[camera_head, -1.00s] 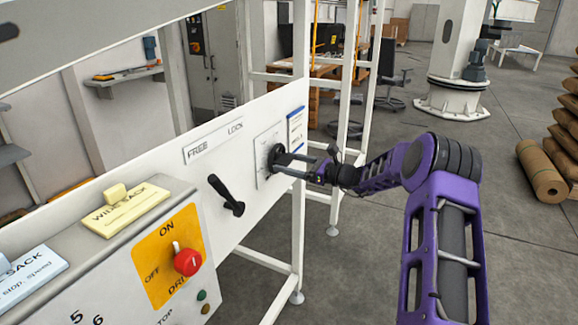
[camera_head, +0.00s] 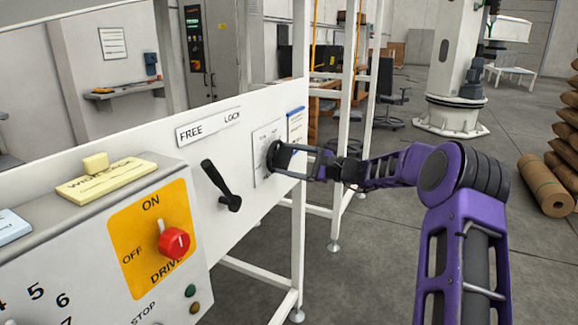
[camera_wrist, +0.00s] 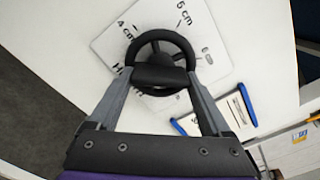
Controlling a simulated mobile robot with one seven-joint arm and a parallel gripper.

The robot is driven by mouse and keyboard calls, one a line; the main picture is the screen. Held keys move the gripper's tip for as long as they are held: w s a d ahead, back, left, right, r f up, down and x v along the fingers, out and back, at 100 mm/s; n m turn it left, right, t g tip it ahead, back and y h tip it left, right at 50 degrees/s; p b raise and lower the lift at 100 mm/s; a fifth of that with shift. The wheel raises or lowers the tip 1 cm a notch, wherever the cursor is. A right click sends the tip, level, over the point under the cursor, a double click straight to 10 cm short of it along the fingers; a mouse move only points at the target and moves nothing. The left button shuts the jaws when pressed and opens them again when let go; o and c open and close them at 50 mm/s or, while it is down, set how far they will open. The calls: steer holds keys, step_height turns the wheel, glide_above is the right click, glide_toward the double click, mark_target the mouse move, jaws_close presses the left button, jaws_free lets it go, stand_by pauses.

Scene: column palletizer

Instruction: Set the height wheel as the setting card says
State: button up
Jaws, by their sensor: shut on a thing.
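The black height wheel (camera_head: 273,156) stands out from a pale dial plate on the white machine panel. In the wrist view the wheel (camera_wrist: 160,38) shows its rim and spokes, and the plate (camera_wrist: 110,45) reads "4 cm" and "5 cm", with a partly hidden mark at right. My gripper (camera_head: 280,157) is at the wheel; in the wrist view its fingers (camera_wrist: 157,78) are shut on the rim from two sides. The setting card (camera_head: 296,126), with a blue top edge, hangs right of the dial. It also shows in the wrist view (camera_wrist: 218,120); its text is unreadable.
A black lever (camera_head: 222,187) left of the wheel tilts up-left, under a FREE/LOCK label (camera_head: 208,127). A control box with a red drive knob (camera_head: 174,242) and a yellow WIDE SACK block (camera_head: 115,178) is at the lower left. Open floor lies right of the frame.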

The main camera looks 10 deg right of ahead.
steer(key=shift+n, duration=0.7)
steer(key=o, duration=1.2)
steer(key=shift+c, duration=0.2)
steer(key=shift+d, duration=0.1)
steer(key=p+v, duration=0.1)
steer(key=v, duration=1.6)
steer(key=shift+s, duration=0.15)
steer(key=shift+r, duration=0.1)
